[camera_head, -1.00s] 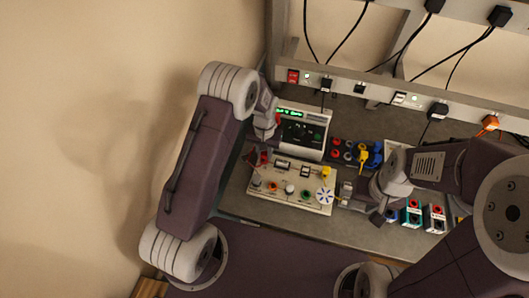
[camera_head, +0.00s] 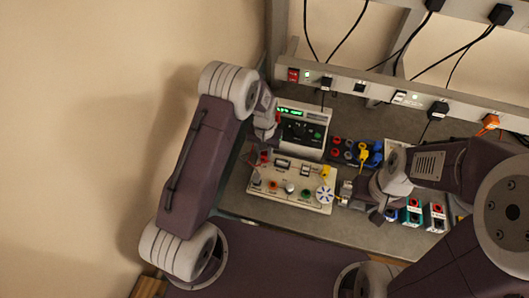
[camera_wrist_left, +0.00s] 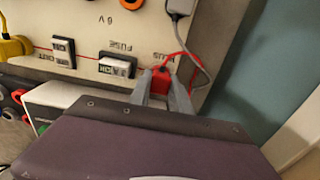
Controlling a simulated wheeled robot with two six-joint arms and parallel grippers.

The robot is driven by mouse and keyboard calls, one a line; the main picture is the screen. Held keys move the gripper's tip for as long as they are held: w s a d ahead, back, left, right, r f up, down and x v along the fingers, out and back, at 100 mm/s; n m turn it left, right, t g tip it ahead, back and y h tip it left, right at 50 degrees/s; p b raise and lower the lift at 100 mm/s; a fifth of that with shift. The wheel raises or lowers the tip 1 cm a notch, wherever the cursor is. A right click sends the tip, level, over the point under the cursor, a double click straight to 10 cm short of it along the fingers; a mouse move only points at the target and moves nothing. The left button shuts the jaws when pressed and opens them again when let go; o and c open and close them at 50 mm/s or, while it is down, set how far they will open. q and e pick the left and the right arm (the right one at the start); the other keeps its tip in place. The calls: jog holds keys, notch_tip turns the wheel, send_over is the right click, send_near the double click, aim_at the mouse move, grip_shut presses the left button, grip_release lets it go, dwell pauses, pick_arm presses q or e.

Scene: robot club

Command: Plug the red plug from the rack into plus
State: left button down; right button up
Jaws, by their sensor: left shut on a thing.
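My left gripper (camera_wrist_left: 165,88) is shut on the red plug (camera_wrist_left: 160,78), which has a red cable looping to the right. The plug is at the edge of the cream panel (camera_wrist_left: 120,25), right by a partly hidden label that seems to read PLUS. I cannot tell whether it is seated, as the fingers and plug hide the socket. In the head view, my left gripper (camera_head: 262,146) is over the panel's left upper corner, and the panel (camera_head: 265,198) lies below the meter box. My right gripper (camera_head: 376,210) is right of the panel; its fingers are unclear.
A meter box (camera_head: 315,116) with a lit green display stands behind the panel. A rack with red, blue and yellow plugs (camera_head: 363,150) is right of it. Small coloured boxes (camera_head: 433,217) stand at the right.

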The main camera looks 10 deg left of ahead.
pick_arm(q)
jog(key=shift+f, duration=0.15)
jog(key=c, duration=1.6)
grip_release()
jog(key=o, duration=0.5)
notch_tip(320, 180, up, 9)
jog(key=shift+r+b, duration=0.1)
jog(key=shift+b, duration=0.5)
